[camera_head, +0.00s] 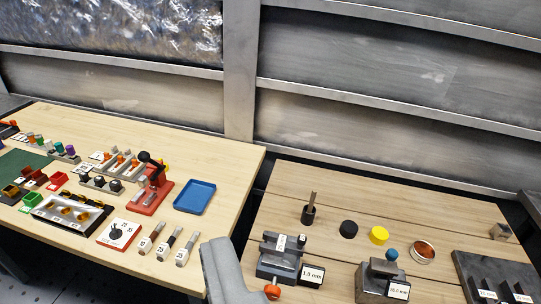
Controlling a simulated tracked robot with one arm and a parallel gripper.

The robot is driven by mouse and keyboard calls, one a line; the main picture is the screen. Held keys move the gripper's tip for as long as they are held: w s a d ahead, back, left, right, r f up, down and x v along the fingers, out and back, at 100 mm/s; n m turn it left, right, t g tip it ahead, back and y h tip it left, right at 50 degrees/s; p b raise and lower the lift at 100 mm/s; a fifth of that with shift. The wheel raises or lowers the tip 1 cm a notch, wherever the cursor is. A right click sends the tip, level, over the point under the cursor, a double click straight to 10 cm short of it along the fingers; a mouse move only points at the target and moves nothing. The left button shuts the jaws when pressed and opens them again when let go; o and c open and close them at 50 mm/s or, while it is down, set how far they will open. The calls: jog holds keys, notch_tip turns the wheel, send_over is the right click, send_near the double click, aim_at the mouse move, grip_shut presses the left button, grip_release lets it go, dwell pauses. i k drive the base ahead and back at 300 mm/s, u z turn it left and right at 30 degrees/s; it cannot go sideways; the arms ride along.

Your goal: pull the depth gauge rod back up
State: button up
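I cannot tell for sure which thing is the depth gauge. A grey part of my gripper (222,270) shows at the bottom centre, apart from these things. Its fingertips are not clearly shown, so its opening cannot be read.
A black cap (348,229), a yellow cap (379,235) and a round copper-coloured dish (422,252) lie on the right table. A dark stepped block (495,270) is at right. The left table holds a blue tray (195,197), a red press (150,190) and several small parts.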

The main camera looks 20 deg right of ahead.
aim_at(391, 255)
jog(key=z, duration=1.25)
